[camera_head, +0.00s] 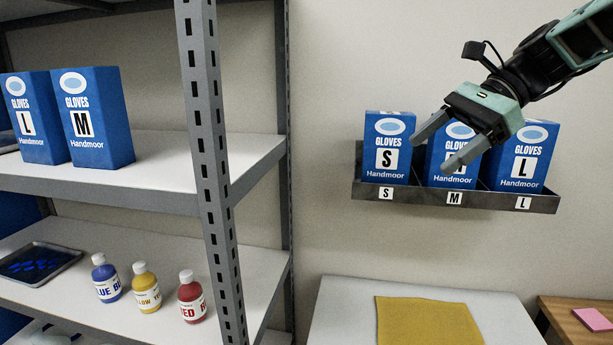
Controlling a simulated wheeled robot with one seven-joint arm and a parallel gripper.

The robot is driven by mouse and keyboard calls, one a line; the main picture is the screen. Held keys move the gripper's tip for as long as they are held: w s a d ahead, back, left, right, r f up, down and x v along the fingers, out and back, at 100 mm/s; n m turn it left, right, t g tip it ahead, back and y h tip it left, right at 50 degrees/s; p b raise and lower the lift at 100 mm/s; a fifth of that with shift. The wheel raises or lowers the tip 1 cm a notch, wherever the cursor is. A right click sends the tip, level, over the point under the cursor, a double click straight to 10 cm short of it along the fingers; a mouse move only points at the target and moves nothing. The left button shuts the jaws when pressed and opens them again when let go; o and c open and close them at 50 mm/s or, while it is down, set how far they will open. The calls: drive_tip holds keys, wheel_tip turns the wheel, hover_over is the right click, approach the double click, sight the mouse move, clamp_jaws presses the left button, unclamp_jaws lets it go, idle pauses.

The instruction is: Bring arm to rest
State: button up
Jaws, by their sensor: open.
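My arm reaches in from the upper right in the head view. My gripper (438,143) is open, with its two grey fingers apart and pointing down and left. Nothing is between the fingers. It is in front of the wall rack (385,194) and partly hides the M glove box (445,169) in the middle compartment. The S glove box (386,148) stands in the left compartment and the L glove box (524,158) in the right one. From this view I cannot tell how far the fingers are from the boxes.
A metal shelf unit (207,130) on the left holds more glove boxes (95,117), blue, yellow and red bottles (192,297) and a dark tray (38,262). A white table (335,310) with a yellow cloth (428,321) stands below the rack. A wooden table (565,318) is at right.

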drive_tip(key=s+a+f+n+g+h, duration=0.1)
drive_tip(key=s+a+f+n+h, duration=0.25)
drive_tip(key=s+f+n, duration=0.3)
drive_tip(key=s+a+f+n+g+h, duration=0.1)
drive_tip(key=s+a+f+n+h, duration=0.1)
drive_tip(key=s+a+f+n, duration=0.45)
drive_tip(key=s+d+f+n+t+h, duration=0.1)
drive_tip(key=s+f+n, duration=0.3)
drive_tip(key=s+n, duration=0.1)
drive_tip(key=s+d+f+n+h, duration=0.2)
drive_tip(key=s+f+n, duration=0.2)
drive_tip(key=s, duration=0.4)
drive_tip(key=shift+d+f+n+t, duration=0.15)
drive_tip(key=shift+f+n+t, duration=0.25)
